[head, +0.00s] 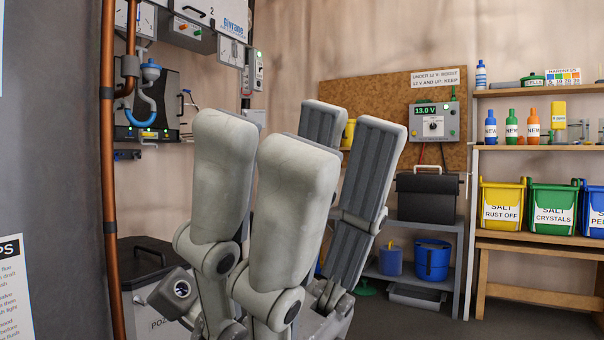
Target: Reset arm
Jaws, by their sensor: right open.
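My right gripper (306,140) fills the middle of the head view, close to the camera, with its fingers pointing up. Smooth light-grey finger backs are on the near side and dark ribbed pads face me on the far side. The fingers stand apart, and I see nothing held between them. My left gripper does not show.
A copper pipe (109,190) runs down the wall at left, beside a wall-mounted unit (146,105). At right, a wooden shelf (530,145) holds several bottles, above yellow (502,205) and green (553,209) salt bins. A meter box (434,123) hangs over a black case (427,198).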

